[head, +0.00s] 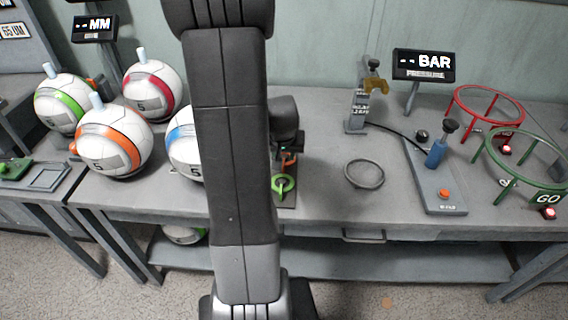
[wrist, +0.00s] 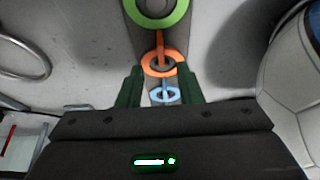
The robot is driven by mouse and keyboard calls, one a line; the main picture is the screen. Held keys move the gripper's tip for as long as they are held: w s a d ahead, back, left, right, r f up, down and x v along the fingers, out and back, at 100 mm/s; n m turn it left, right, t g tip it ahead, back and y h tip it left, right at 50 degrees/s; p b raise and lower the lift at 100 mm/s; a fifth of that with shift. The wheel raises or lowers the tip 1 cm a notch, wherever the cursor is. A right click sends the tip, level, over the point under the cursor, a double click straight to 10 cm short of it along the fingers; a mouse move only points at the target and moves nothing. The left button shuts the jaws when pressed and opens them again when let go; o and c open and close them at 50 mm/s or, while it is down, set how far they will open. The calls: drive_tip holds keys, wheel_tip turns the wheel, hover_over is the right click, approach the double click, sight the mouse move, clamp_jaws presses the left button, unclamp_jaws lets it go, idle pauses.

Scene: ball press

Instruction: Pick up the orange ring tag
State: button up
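The orange ring tag (wrist: 145,63) sits on a grey strip in the wrist view, between a green ring tag (wrist: 170,17) and a light blue ring tag (wrist: 154,95). An orange tab stands up from it. My gripper (wrist: 161,72) is open, with its two dark green fingers on either side of the strip, tips close to the orange ring. Nothing is clearly held. In the head view the orange ring tag (head: 289,161) shows partly behind my arm, above the green one (head: 283,184). The fingertips are hidden there, and so is the blue tag.
White balls with orange (head: 112,140), red (head: 153,90), green and blue bands stand left on the bench; the blue-banded one is close to my arm. A grey wire ring (head: 364,173), a pump (head: 437,165) and red and green hoop stands are on the right.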

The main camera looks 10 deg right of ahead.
sight(284, 161)
drive_tip(key=shift+b+x, duration=0.35)
drive_tip(key=shift+x, duration=2.6)
drive_tip(key=shift+a, duration=0.1)
drive_tip(key=shift+c, duration=0.2)
clamp_jaws()
